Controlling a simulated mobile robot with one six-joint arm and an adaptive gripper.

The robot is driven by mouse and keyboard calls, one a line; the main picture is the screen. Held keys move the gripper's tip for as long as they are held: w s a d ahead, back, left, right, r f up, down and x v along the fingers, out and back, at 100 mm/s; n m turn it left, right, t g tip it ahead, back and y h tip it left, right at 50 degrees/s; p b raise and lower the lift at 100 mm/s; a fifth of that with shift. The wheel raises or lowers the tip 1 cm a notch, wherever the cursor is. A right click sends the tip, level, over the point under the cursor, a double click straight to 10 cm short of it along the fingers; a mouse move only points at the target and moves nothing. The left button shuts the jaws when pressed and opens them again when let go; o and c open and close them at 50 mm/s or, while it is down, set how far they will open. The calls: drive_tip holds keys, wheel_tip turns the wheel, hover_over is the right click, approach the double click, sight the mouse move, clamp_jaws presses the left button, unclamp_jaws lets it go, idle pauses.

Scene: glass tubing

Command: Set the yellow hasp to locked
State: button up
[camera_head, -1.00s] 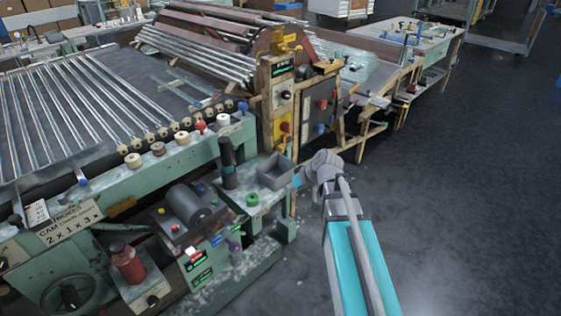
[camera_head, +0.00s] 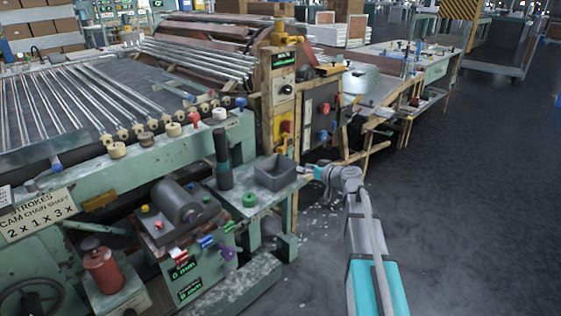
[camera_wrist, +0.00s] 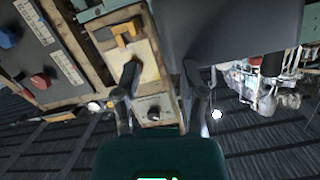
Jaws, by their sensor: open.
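The yellow hasp (camera_wrist: 126,33) shows in the wrist view as a small yellow-orange piece on a cream plate, beyond my fingers and left of the gap between them. Whether it is locked cannot be told. In the head view, a yellow patch (camera_head: 281,139) low on the wooden control post may be its place, but it is too small to read. My gripper (camera_wrist: 163,78) is open and empty, its two dark fingers apart. No contact with the hasp shows. In the head view my gripper (camera_head: 309,171) is small, right of the grey bin.
A black knob (camera_wrist: 153,113) sits on the same post. A panel with a red knob (camera_wrist: 40,80) and a blue knob (camera_wrist: 9,38) is beside it. The grey bin (camera_head: 275,174) stands on the green machine ledge. Open dark floor (camera_head: 450,220) lies to the right.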

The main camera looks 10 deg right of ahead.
sight(284, 151)
drive_tip(key=w+n+b, duration=0.1)
drive_tip(key=w+d+f+t+b, duration=0.1)
drive_tip(key=w+b, duration=0.1)
drive_tip(key=w+d+f+n+t+y+b, duration=0.1)
drive_tip(key=w, duration=0.1)
drive_tip(key=shift+d+n+b, duration=0.25)
drive_tip(key=shift+n+b, duration=0.05)
idle(0.5)
drive_tip(key=x, duration=1.3)
drive_tip(key=shift+w+a, duration=0.1)
drive_tip(key=shift+w, duration=0.15)
idle(0.3)
clamp_jaws()
